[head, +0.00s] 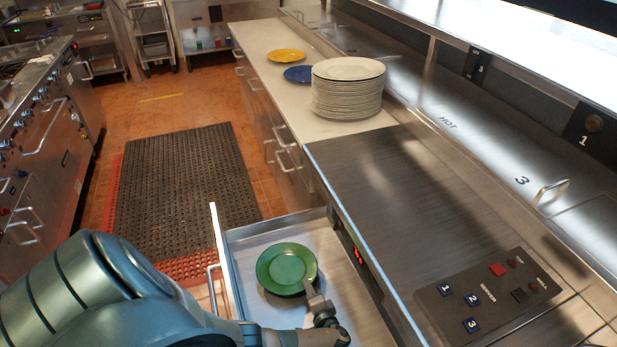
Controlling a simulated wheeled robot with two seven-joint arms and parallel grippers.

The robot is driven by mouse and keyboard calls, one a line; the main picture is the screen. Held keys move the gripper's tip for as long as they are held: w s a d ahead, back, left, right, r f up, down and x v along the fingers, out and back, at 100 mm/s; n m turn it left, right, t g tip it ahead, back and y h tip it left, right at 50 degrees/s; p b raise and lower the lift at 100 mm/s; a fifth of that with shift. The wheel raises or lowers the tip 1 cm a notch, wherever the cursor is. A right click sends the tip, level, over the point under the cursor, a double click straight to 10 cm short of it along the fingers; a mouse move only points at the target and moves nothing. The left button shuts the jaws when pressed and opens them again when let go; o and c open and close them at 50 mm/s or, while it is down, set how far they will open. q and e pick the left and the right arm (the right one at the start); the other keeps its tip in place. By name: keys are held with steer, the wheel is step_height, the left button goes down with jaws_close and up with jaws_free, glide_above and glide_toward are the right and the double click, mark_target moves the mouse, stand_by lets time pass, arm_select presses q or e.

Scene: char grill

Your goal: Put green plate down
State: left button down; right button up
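The green plate (286,268) is level over the open drawer (254,232), inside its walls in the picture. A dark shadow shows along its lower edge; I cannot tell whether it touches the drawer floor. My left gripper (311,288) is at the plate's lower right rim. One finger lies over the rim and the other is hidden, so the gripper looks shut on the rim. My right gripper is not in view.
A tall stack of white plates (347,98), a blue plate (298,74) and a yellow plate (286,56) stand on the white counter (262,38). A steel worktop with a button panel (486,297) is right of the drawer. A dark floor mat (184,190) lies left.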

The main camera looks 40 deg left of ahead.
arm_select(q)
step_height(320, 180, down, 2)
steer(key=shift+f+b, duration=0.15)
steer(key=shift+b, duration=0.25)
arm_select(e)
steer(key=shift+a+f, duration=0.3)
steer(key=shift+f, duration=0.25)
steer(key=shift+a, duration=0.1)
arm_select(q)
steer(key=shift+f, duration=0.15)
steer(key=c, duration=2.4)
jaws_free()
steer(key=shift+f, duration=0.1)
steer(key=shift+o, duration=0.6)
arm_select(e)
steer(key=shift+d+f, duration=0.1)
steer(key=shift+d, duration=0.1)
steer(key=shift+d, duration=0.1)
